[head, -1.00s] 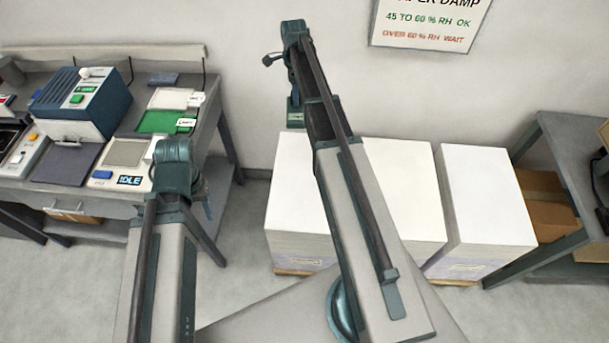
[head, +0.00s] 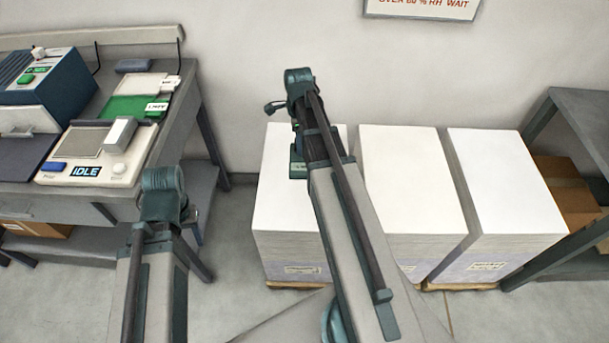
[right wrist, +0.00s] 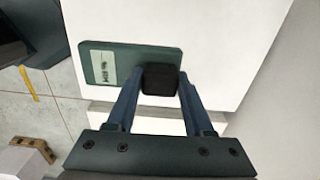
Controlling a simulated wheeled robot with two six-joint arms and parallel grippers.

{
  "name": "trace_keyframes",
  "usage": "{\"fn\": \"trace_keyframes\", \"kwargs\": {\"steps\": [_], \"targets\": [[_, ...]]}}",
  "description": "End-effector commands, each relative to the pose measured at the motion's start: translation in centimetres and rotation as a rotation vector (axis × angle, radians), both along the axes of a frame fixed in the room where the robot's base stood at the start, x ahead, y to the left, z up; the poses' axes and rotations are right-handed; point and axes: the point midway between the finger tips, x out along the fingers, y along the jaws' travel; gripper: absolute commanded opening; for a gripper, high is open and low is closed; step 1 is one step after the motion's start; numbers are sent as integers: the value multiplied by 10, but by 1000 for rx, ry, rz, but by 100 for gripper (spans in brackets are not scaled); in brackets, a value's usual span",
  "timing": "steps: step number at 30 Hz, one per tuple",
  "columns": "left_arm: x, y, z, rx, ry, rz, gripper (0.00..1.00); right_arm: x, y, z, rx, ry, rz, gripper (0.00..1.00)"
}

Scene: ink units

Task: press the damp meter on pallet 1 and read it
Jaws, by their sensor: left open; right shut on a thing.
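The damp meter (right wrist: 103,66) is a flat dark green block with a pale display and a black grip (right wrist: 160,79). The marks on its display are too small to read. My right gripper (right wrist: 160,88) is shut on the black grip. In the head view, the meter (head: 298,167) is over the left white paper stack (head: 275,205), near its back; I cannot tell whether it touches the paper. No pallet number is readable; the stack sits on a wooden pallet (head: 290,285). My left gripper (head: 190,228) is open, low beside the bench, mostly hidden behind its wrist.
Two more paper stacks (head: 410,185) (head: 505,180) stand close to the right, then a dark shelf (head: 575,102) with a cardboard box (head: 565,190). At left is a bench (head: 180,125) with a device reading IDLE (head: 87,172). A wall sign (head: 422,8) is cut off above.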

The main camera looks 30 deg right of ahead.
Motion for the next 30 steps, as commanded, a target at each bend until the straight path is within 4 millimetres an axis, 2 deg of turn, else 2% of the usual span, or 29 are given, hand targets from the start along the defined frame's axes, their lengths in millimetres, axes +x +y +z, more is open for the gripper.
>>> {"fn": "trace_keyframes", "kwargs": {"steps": [1, 6, 20, 30], "targets": [[0, 0, -23, 0, 0, 0, 50, -13, 2, -23, 0, 0, -6, 0], [0, 0, -44, 0, 0, 0, 50, -31, 3, -44, 0, 0, -19, 0], [0, 0, -52, 0, 0, 0, 50, -38, 4, -52, 0, 0, -23, 0], [0, 0, -78, 0, 0, 0, 50, -38, 4, -78, 0, 0, -23, 0]]}}
